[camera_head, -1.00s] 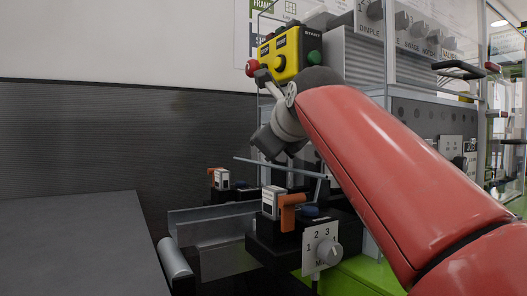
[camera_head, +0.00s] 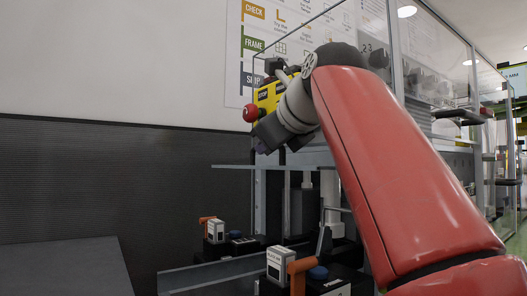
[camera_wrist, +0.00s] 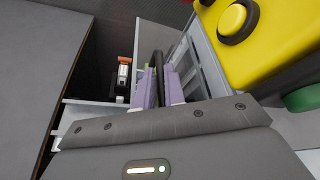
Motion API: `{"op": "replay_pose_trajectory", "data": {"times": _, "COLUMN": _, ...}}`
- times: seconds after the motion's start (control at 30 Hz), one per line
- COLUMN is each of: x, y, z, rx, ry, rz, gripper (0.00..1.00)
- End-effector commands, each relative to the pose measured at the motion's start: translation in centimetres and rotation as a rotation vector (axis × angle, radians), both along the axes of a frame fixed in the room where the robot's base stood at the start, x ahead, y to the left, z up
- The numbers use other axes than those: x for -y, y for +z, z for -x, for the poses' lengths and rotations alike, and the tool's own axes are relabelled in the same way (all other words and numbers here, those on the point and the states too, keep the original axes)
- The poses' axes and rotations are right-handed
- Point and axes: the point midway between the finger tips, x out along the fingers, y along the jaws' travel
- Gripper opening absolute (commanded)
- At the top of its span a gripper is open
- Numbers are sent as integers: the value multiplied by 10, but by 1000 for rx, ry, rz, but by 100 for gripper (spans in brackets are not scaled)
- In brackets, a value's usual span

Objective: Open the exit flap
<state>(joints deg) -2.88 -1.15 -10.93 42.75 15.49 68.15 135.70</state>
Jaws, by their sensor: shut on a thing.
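My gripper (camera_head: 262,148) is shut on the flap's black bar handle (camera_wrist: 158,60). In the wrist view its purple fingers (camera_wrist: 159,78) stand on both sides of the bar. The exit flap (camera_head: 234,166) shows as a thin, pale, nearly level edge just below my gripper in the head view. It is raised, and an opening with grey posts shows beneath it. My arm hides the flap's right part.
A yellow control box (camera_head: 266,97) with a red button (camera_head: 250,113) is close to my gripper; it fills the wrist view's upper right (camera_wrist: 270,45). A metal chute (camera_head: 215,276) and orange-handled clamps (camera_head: 303,266) lie below. A dark wall panel (camera_head: 100,180) is at left.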

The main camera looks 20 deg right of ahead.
Motion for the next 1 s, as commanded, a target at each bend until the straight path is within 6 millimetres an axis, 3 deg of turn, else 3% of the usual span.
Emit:
{"op": "replay_pose_trajectory", "data": {"times": 0.03, "x": 11, "y": -2, "z": -4, "rx": -7, "ry": -27, "rz": 10, "gripper": 0}}
{"op": "replay_pose_trajectory", "data": {"times": 0.7, "x": 14, "y": 1, "z": -6, "rx": -18, "ry": -27, "rz": 8, "gripper": 0}}
{"op": "replay_pose_trajectory", "data": {"times": 0.73, "x": 14, "y": 1, "z": -6, "rx": -18, "ry": -27, "rz": 8, "gripper": 12}}
{"op": "replay_pose_trajectory", "data": {"times": 0.87, "x": 13, "y": 1, "z": -6, "rx": -17, "ry": -24, "rz": 7, "gripper": 29}}
{"op": "replay_pose_trajectory", "data": {"times": 1.0, "x": 12, "y": 2, "z": -5, "rx": -14, "ry": -20, "rz": 6, "gripper": 33}}
